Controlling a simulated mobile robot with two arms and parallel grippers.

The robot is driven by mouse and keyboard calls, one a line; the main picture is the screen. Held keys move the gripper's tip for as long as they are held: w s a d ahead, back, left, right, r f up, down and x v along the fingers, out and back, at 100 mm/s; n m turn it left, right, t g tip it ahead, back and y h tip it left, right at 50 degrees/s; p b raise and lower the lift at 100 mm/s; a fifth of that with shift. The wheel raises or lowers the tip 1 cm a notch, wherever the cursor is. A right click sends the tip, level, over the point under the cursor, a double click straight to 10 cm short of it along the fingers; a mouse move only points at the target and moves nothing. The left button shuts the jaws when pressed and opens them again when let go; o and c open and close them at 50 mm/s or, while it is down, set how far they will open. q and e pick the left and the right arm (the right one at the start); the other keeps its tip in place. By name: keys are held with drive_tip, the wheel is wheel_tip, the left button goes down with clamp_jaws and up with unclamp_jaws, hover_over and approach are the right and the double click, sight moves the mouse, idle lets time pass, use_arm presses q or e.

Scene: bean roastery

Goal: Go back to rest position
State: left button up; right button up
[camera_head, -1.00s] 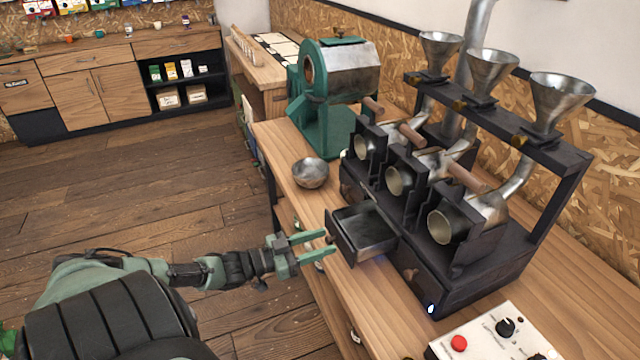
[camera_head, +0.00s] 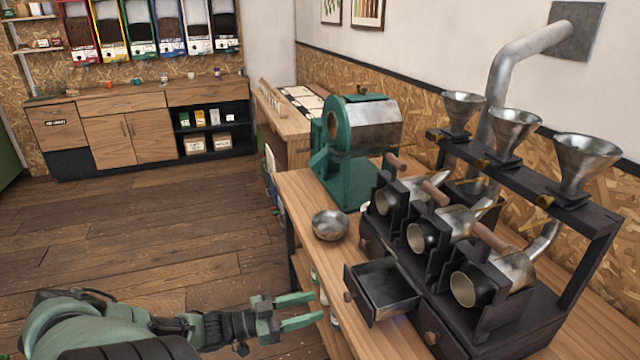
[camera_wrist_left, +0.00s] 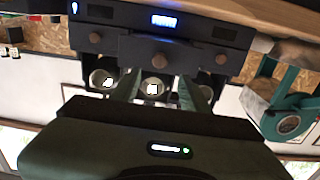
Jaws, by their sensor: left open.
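My left gripper (camera_head: 297,312) is open and empty. It is in the lower middle of the head view, left of the workbench edge and apart from the open drawer (camera_head: 395,303) of the black sample roaster (camera_head: 500,325). In the left wrist view, the two green fingers (camera_wrist_left: 158,88) stand apart with nothing between them, and the roaster's front appears upside down beyond them. My right gripper is not in view.
A metal bowl (camera_head: 330,225) sits on the wooden workbench (camera_head: 300,190) in front of the green machine (camera_head: 350,150). The drawer juts toward my left gripper. Open wooden floor (camera_head: 150,225) lies to the left, with cabinets (camera_head: 125,138) at the back.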

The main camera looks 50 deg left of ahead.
use_arm(q)
drive_tip(key=s+f+n+g+y, duration=0.2)
drive_tip(key=s+f+g+y, duration=0.3)
drive_tip(key=f, duration=1)
drive_tip(key=s+f+n+g+y, duration=0.15)
drive_tip(key=s+f, duration=0.55)
drive_tip(key=f, duration=0.8)
drive_tip(key=s+d+f+g, duration=0.4)
drive_tip(key=s+d+f, duration=0.4)
drive_tip(key=s+d, duration=0.2)
drive_tip(key=s+d+f+m+g, duration=0.1)
drive_tip(key=s+d+f+g, duration=0.4)
drive_tip(key=s+d+f, duration=0.3)
drive_tip(key=s+d, duration=0.3)
drive_tip(key=d, duration=0.1)
drive_tip(key=shift+d+f, duration=0.2)
drive_tip(key=shift+f, duration=0.15)
